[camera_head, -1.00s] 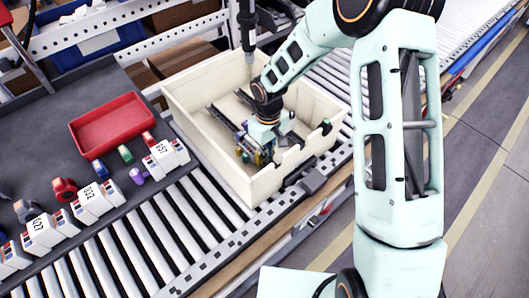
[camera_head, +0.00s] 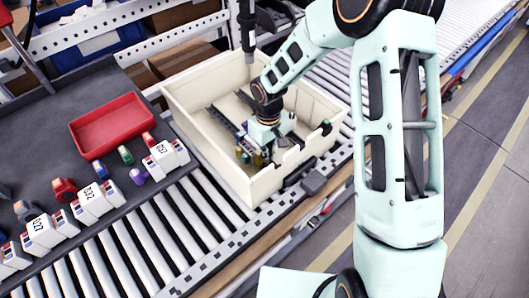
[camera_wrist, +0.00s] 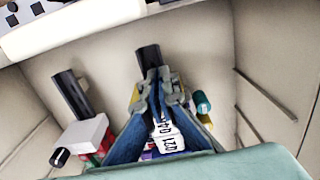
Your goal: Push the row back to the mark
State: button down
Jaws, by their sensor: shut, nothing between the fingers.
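My gripper (camera_wrist: 156,92) is inside the cream bin (camera_head: 188,97), its blue fingers close together with nothing held. In the head view my arm hides its tips. In the wrist view, white blocks with printed labels (camera_wrist: 168,143) show between and behind the fingers, partly hidden by them. Another white block (camera_wrist: 83,135) with a dark bar (camera_wrist: 72,92) above it is at the left. A second dark bar (camera_wrist: 148,57) rises just beyond the fingertips. A green cylinder (camera_wrist: 203,103) lies right of the fingers. I cannot make out the mark, nor whether the fingers touch the blocks.
A red tray (camera_head: 110,125) and several white labelled blocks (camera_head: 97,202) stand on the dark surface to the left. A roller conveyor (camera_head: 150,237) runs alongside. A dark vertical tool (camera_head: 247,28) hangs over the bin's back. The bin walls surround my gripper closely.

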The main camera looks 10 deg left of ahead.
aim_at(258, 147)
jog(key=shift+w+a+r+b, duration=0.2)
jog(key=shift+w+a+b, duration=0.15)
jog(key=shift+w+a, duration=1.05)
jog(key=shift+s+a, duration=0.15)
jog(key=shift+w+a+f, duration=0.1)
jog(key=shift+w+f, duration=0.05)
jog(key=shift+w, duration=0.05)
jog(key=shift+f, duration=0.1)
dwell(0.8)
jog(key=shift+w+a+b, duration=0.35)
jog(key=shift+a+b, duration=0.05)
jog(key=shift+b, duration=0.3)
dwell(1.6)
jog(key=shift+s+d, duration=0.3)
jog(key=shift+d, duration=0.1)
dwell(0.7)
jog(key=shift+r+p, duration=0.45)
jog(key=shift+r, duration=0.6)
